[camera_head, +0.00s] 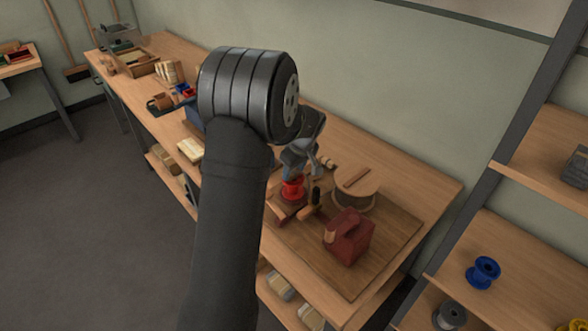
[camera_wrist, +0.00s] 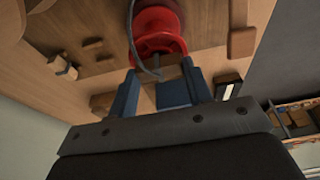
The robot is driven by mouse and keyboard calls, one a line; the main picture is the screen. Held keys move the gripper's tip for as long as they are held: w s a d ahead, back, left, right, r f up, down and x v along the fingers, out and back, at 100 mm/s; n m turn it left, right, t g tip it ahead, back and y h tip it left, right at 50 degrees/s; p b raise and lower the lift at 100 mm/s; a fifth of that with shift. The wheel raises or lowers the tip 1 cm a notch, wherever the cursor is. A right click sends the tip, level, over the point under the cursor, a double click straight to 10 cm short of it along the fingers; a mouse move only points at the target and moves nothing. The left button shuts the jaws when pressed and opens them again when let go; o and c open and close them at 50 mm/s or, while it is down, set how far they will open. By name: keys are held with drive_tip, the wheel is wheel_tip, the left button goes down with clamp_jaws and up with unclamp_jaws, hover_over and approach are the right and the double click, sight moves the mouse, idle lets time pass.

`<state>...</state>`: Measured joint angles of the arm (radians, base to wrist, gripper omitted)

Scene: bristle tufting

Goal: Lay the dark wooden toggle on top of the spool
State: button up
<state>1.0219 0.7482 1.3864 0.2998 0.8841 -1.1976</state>
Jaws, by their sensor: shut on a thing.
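My gripper (camera_head: 308,165) points at the red spool (camera_head: 292,188) on the bench. A thin grey wire curves over the spool. I cannot tell for sure which piece is the dark wooden toggle.
A dark upright piece (camera_head: 316,193) stands right of the red spool. Trays and bins fill the far left bench. A blue spool (camera_head: 484,272) sits on the right shelf.

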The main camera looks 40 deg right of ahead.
drive_tip(key=shift+f, duration=0.25)
drive_tip(key=o, duration=1)
drive_tip(key=shift+r, duration=0.1)
drive_tip(key=v, duration=1.7)
drive_tip(key=shift+r, duration=0.15)
